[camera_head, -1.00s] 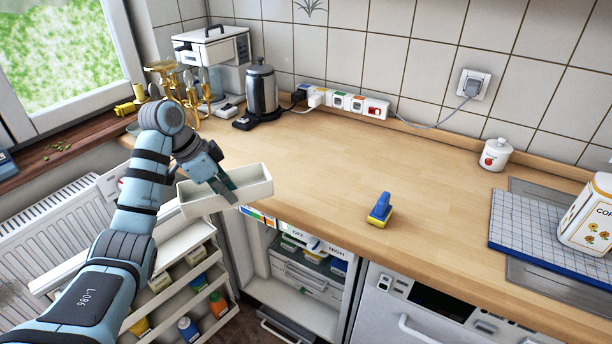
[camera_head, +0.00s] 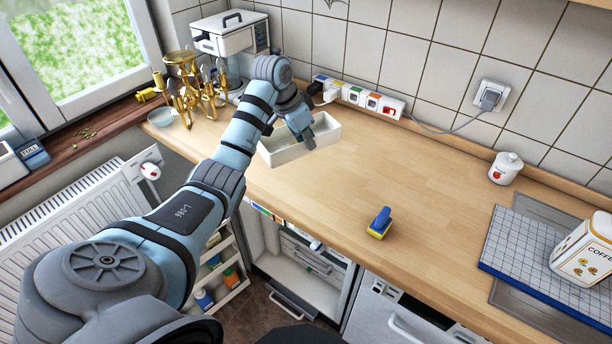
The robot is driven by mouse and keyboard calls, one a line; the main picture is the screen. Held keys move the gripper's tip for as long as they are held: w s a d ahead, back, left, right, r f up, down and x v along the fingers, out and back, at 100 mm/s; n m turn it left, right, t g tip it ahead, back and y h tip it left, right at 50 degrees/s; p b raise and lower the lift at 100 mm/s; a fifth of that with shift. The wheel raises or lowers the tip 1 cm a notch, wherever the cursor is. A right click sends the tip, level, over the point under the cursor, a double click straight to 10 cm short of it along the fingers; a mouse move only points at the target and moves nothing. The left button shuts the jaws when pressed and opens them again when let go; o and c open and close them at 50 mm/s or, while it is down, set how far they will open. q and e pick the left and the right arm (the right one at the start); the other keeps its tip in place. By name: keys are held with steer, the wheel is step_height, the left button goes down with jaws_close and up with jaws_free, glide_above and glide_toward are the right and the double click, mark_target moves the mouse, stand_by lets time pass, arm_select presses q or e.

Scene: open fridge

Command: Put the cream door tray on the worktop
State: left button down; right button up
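The cream door tray (camera_head: 327,139) is an open, empty-looking rectangular box over the back left part of the wooden worktop (camera_head: 420,185). My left gripper (camera_head: 306,141) reaches down onto the tray, with its dark fingers at the tray's wall, and appears shut on it. The tray looks about level. I cannot tell whether its underside touches the worktop or is slightly above it. My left arm hides part of the fridge and the worktop's left end. My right gripper is not in view.
A white socket strip (camera_head: 358,97) lies along the wall behind the tray. Gold utensils (camera_head: 190,85) and a white appliance (camera_head: 228,35) stand at the back left. A blue and yellow sponge-like item (camera_head: 380,222) lies near the front edge. The worktop's middle is clear.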

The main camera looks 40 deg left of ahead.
mark_target(294, 159)
arm_select(q)
step_height(294, 159, down, 16)
steer(key=shift+w+r+b, duration=0.1)
steer(key=shift+r+b, duration=0.1)
steer(key=shift+b, duration=0.3)
steer(key=shift+w+f, duration=0.15)
steer(key=shift+f, duration=0.05)
steer(key=shift+f, duration=0.1)
steer(key=c, duration=1.8)
jaws_free()
steer(key=shift+r, duration=0.25)
steer(key=p+v, duration=0.1)
steer(key=v, duration=1.1)
